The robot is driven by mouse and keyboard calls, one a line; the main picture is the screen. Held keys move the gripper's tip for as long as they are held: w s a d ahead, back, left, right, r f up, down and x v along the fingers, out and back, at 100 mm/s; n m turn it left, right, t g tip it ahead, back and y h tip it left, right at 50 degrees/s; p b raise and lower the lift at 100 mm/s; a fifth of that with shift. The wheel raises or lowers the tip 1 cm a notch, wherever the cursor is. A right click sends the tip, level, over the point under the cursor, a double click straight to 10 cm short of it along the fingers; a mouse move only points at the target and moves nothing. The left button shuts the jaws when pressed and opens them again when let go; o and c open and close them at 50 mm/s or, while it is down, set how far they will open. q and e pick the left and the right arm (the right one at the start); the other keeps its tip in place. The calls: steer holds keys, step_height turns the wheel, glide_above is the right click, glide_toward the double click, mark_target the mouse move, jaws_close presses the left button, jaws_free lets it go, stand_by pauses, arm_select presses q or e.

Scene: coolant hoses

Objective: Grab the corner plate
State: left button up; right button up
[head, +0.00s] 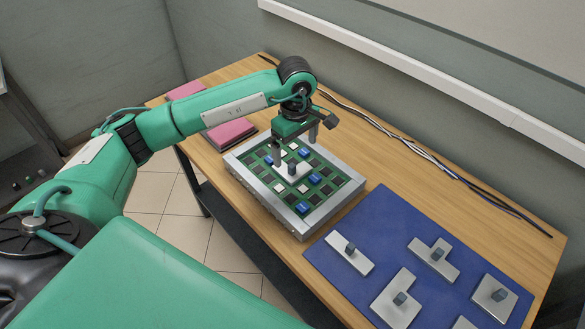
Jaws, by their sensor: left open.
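My left gripper (294,157) is above the green board in the grey frame, its two fingers pointing down and spread apart. Between and just below the fingers, a pale plate (299,178) with a grey knob (292,168) lies on the board; it looks like a corner plate, but a finger partly covers it and its outline is hard to make out. The fingers do not visibly grip the knob. Another plate with an L-like outline (387,308) and a grey knob lies on the blue mat. My right gripper is out of view.
The framed board (339,209) holds several dark squares and blue blocks. The blue mat (378,220) carries several knobbed metal plates, including a bar plate (337,246) and a square plate (490,310). Pink pads (231,132) lie at the left; black cables (460,182) run along the wall.

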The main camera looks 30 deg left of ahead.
mark_target(292, 165)
arm_select(q)
steer(key=shift+f, duration=0.8)
step_height(292, 165, down, 5)
steer(key=shift+s+a+r+p, duration=0.1)
steer(key=shift+r+p, duration=0.1)
steer(key=shift+p, duration=0.7)
steer(key=shift+f, duration=0.35)
steer(key=shift+c, duration=0.5)
steer(key=c, duration=1)
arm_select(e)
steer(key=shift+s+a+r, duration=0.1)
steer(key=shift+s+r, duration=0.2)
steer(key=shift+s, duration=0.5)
